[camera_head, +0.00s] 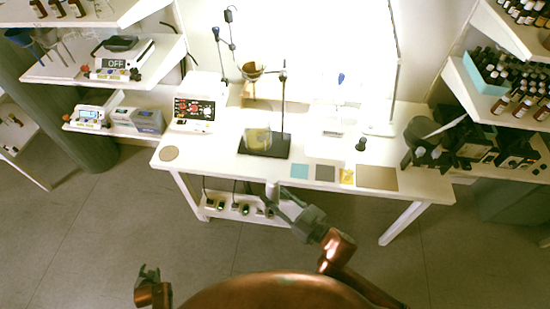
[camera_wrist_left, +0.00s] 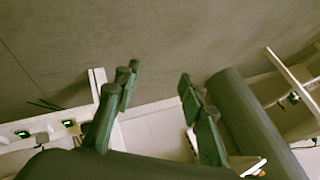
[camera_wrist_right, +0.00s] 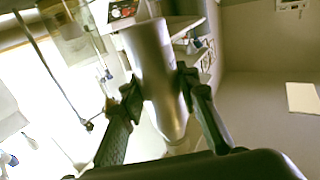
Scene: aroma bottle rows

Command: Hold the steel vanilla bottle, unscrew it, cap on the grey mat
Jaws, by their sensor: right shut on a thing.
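My right gripper (camera_head: 276,198) is shut on a steel bottle (camera_head: 272,187) in front of the table's front edge. In the right wrist view the steel bottle (camera_wrist_right: 155,70) is a smooth silver cylinder between the two fingers of the right gripper (camera_wrist_right: 160,96). I cannot make out its label or a separate cap. My left gripper (camera_head: 149,272) is low at the left, away from the bottle. In the left wrist view the left gripper (camera_wrist_left: 158,95) has its fingers wide apart with nothing between them. The grey mat (camera_head: 325,173) lies bare near the table's front edge.
A teal mat (camera_head: 299,171), a yellow mat (camera_head: 347,176) and a tan mat (camera_head: 377,177) lie along the front of the white table (camera_head: 225,160). A dark stand base (camera_head: 280,148) is behind. Shelves with bottles flank the table. The floor at front left is clear.

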